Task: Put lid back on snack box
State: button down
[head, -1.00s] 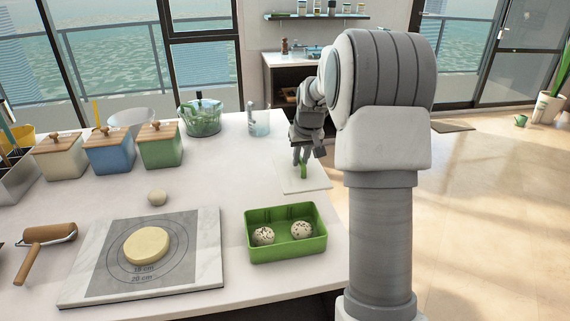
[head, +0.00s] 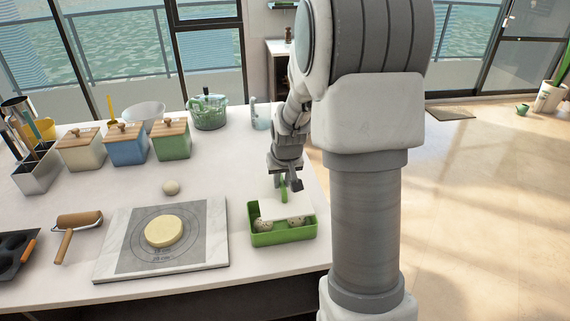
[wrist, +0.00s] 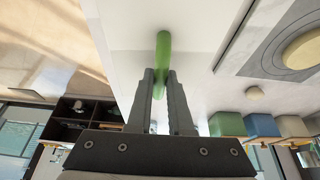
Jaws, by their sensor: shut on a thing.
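The snack box (head: 283,239) is a green open tray on the counter, with two speckled white balls inside. The lid (head: 287,208) is a flat white panel with a green handle (head: 284,190). It hangs over the back part of the box, and the balls show below its front edge. Whether it touches the rim I cannot tell. My gripper (head: 284,182) is shut on the lid's green handle from above. In the wrist view the handle (wrist: 163,48) stands between the two fingers, against the white lid surface.
A marble board (head: 208,247) with a dough disc (head: 165,231) lies left of the box. A rolling pin (head: 75,225) and a dark muffin tin (head: 15,250) are further left. Several wooden-lidded canisters (head: 128,147) stand behind. The counter's right edge is close to the box.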

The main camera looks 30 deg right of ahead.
jog(key=shift+s+a, duration=0.3)
jog(key=shift+s, duration=0.05)
jog(key=shift+f+b, duration=1.5)
jog(key=shift+f, duration=0.9)
jog(key=shift+f+b, duration=0.7)
jog(key=shift+f, duration=0.1)
jog(key=shift+f+b, duration=0.15)
jog(key=shift+b, duration=0.55)
jog(key=shift+c, duration=1.3)
grip_release()
